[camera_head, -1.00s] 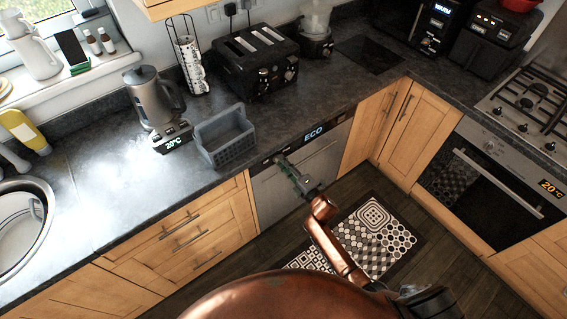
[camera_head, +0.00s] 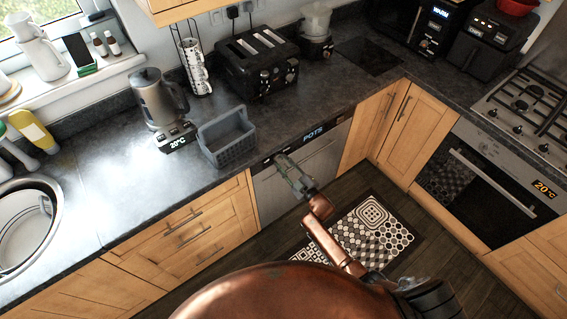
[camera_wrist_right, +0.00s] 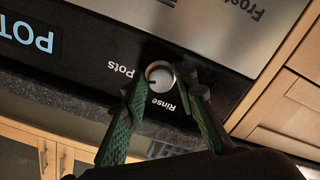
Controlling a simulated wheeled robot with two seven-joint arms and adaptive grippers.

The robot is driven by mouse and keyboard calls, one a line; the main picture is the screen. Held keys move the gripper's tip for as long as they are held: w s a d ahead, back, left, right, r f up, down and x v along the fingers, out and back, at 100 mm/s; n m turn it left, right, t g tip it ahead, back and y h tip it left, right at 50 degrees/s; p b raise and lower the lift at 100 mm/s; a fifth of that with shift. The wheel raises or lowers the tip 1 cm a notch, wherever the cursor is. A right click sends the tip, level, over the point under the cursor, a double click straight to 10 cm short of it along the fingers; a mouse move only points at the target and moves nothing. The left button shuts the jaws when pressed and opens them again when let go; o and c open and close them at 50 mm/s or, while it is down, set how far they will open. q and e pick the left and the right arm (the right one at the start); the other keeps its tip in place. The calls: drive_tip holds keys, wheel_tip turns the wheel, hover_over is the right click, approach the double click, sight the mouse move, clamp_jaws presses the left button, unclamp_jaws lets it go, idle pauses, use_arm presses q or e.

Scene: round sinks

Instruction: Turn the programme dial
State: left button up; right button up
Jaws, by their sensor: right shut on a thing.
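The programme dial (camera_wrist_right: 160,75) is a round pale knob on the black control strip of the dishwasher (camera_head: 325,165). In the right wrist view the labels Pots and Rinse stand beside it, upside down. My right gripper (camera_wrist_right: 160,88) has its two green fingers on either side of the dial and is shut on it. In the head view my right gripper (camera_head: 281,160) reaches the left part of the strip and hides the dial. The lit display (camera_head: 314,134) reads POTS; part of it also shows in the right wrist view (camera_wrist_right: 30,37). My left gripper is not in view.
The dark worktop (camera_head: 110,190) runs above the dishwasher, with a grey caddy (camera_head: 228,140), a kettle (camera_head: 158,100) and a black toaster (camera_head: 257,65) on it. Wooden drawers (camera_head: 195,235) stand left of the dishwasher. An oven (camera_head: 480,185) is at the right. A patterned mat (camera_head: 375,228) lies on the floor.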

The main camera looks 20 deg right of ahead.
drive_tip(key=shift+m, duration=0.6)
drive_tip(key=shift+f, duration=0.1)
drive_tip(key=o, duration=1.2)
drive_tip(key=shift+c, duration=0.2)
drive_tip(key=v, duration=1.2)
